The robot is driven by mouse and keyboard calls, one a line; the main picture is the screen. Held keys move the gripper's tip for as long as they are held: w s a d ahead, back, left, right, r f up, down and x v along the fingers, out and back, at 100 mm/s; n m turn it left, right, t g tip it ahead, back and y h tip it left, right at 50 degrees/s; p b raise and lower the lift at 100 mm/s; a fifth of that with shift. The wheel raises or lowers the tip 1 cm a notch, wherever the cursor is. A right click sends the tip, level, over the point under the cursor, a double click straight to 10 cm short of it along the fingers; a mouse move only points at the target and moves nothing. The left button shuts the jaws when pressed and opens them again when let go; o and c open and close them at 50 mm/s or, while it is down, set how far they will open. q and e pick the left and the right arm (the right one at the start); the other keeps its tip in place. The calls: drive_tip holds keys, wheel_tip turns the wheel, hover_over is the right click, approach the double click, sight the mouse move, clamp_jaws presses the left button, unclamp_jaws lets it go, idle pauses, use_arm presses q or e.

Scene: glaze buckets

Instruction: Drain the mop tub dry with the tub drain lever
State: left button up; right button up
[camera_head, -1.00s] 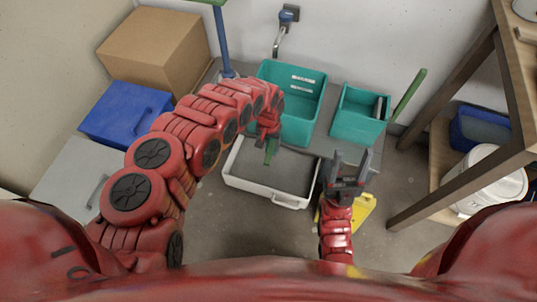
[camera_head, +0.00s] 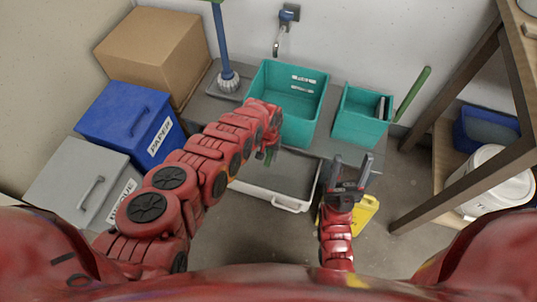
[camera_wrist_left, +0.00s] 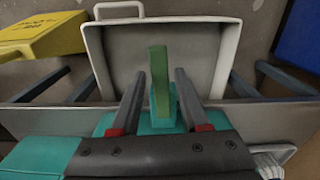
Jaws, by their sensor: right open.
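The teal mop tub (camera_head: 300,120) stands on a grey low bench against the back wall, with pale marks on its inner back wall. Whether liquid is in it I cannot tell. The green drain lever (camera_wrist_left: 160,85) sticks out from a teal base at the tub's front; my left gripper partly covers it in the head view. My left gripper (camera_head: 270,152) is at the tub's front. In the left wrist view its two fingers stand apart, one on each side of the lever, with gaps visible. My right gripper (camera_head: 350,162) is open and empty, right of the white-rimmed tray (camera_head: 285,203).
A smaller teal bucket (camera_head: 358,128) with a green handle stands right of the tub. A mop (camera_head: 228,78) is at the left. Blue and grey bins (camera_head: 120,115) and a cardboard box (camera_head: 152,48) fill the left side. A wooden shelf (camera_head: 440,185) and yellow object (camera_head: 363,214) are at the right.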

use_arm(q)
clamp_jaws()
idle(1.2)
